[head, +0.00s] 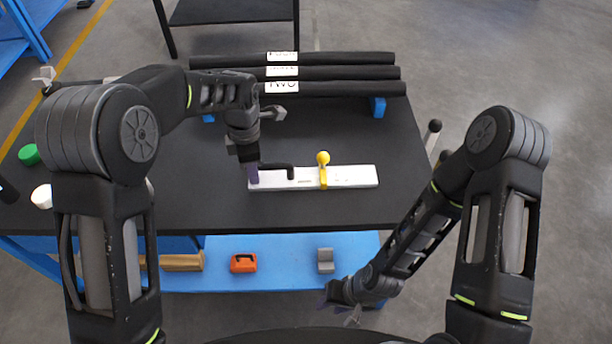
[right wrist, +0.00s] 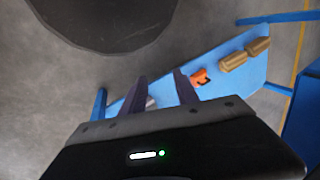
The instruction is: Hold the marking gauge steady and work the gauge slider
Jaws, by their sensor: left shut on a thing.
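The marking gauge (head: 350,176) is a long white bar lying flat on the black tabletop, with a black grip near its left end. Its yellow gauge slider (head: 323,168), topped by a round yellow knob, stands right of the bar's middle. My left gripper (head: 253,174) points down and is shut on the gauge at its left end; the fingers and wrist partly hide the contact. My right gripper (head: 336,304) is low in front of the table, well away from the gauge. In the right wrist view its two purple fingers (right wrist: 162,92) are apart with nothing between them.
Several black tubes (head: 350,90) with white labels lie along the table's back. A green (head: 29,154) and a white round piece (head: 42,196) are at the left. The blue lower shelf holds an orange piece (head: 243,263) and a grey block (head: 325,260). The tabletop right of the gauge is clear.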

